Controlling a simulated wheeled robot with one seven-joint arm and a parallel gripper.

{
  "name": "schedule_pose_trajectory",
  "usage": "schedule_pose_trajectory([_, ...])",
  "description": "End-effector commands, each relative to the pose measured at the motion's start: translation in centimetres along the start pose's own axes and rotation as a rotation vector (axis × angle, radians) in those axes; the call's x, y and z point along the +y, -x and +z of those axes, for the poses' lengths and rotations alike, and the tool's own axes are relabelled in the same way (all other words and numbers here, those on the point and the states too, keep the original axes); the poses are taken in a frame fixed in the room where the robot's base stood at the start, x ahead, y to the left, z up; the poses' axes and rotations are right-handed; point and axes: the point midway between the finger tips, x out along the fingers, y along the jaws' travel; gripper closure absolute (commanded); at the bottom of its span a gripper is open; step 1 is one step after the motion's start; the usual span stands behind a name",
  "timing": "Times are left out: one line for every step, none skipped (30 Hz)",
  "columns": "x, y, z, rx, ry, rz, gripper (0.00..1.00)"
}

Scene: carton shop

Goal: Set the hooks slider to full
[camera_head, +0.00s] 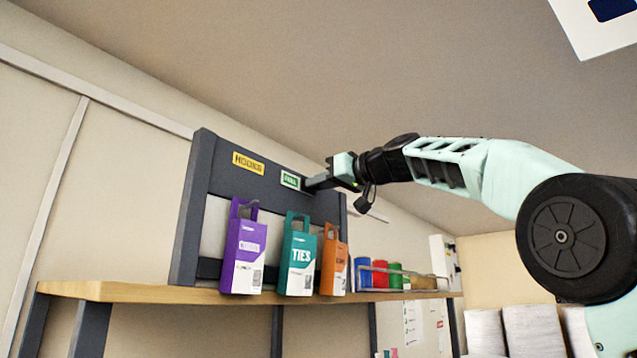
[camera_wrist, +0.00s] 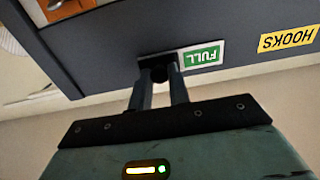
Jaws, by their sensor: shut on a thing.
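The dark hook rack (camera_head: 200,190) stands on a wooden shelf and bears a yellow HOOKS label (camera_head: 248,163). To the right of it on the top rail is the slider's white-framed sign with a green FULL face (camera_head: 290,181). My gripper (camera_head: 314,184) reaches in from the right to the sign's right end. In the wrist view, which is upside down, my gripper (camera_wrist: 162,82) is shut on a small dark slider tab (camera_wrist: 161,70) beside the FULL face (camera_wrist: 201,57). The fingertips partly hide the tab.
Purple (camera_head: 243,247), teal (camera_head: 298,256) and orange (camera_head: 334,262) hanging cartons are below the rail. Coloured cans (camera_head: 380,273) stand in a wire holder to the right on the shelf (camera_head: 170,292). Space above the rack is clear.

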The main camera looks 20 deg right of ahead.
Motion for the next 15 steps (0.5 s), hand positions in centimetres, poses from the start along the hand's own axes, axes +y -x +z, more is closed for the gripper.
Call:
schedule_pose_trajectory([0.31, 0.12, -0.14, 0.004, 0.001, 0.009, 0.73])
schedule_pose_trajectory([0.3, 0.12, -0.14, 0.004, 0.001, 0.009, 0.65])
schedule_pose_trajectory([0.29, 0.11, -0.13, 0.003, 0.001, 0.009, 0.59])
schedule_pose_trajectory([0.27, 0.1, -0.12, 0.003, 0.001, 0.008, 0.59])
schedule_pose_trajectory([0.25, 0.1, -0.11, 0.003, 0.001, 0.008, 0.59])
schedule_pose_trajectory([0.23, 0.09, -0.11, 0.003, 0.001, 0.007, 0.59])
schedule_pose_trajectory([0.22, 0.09, -0.1, 0.003, 0.001, 0.007, 0.59])
schedule_pose_trajectory([0.21, 0.08, -0.1, 0.003, 0.001, 0.007, 0.59])
schedule_pose_trajectory([0.2, 0.08, -0.09, 0.002, 0.001, 0.006, 0.59])
schedule_pose_trajectory([0.19, 0.08, -0.08, 0.002, 0.001, 0.006, 0.59])
schedule_pose_trajectory([0.19, 0.12, -0.07, 0.002, 0.001, 0.006, 0.59])
schedule_pose_trajectory([0.19, 0.24, -0.04, 0.003, 0.001, 0.006, 0.59])
schedule_pose_trajectory([0.19, 0.39, 0.0, 0.003, 0.001, 0.006, 0.59])
schedule_pose_trajectory([0.2, 0.6, 0.04, 0.003, 0.001, 0.007, 0.59])
schedule_pose_trajectory([0.2, 1.0, 0.11, 0.004, 0.001, 0.007, 0.59])
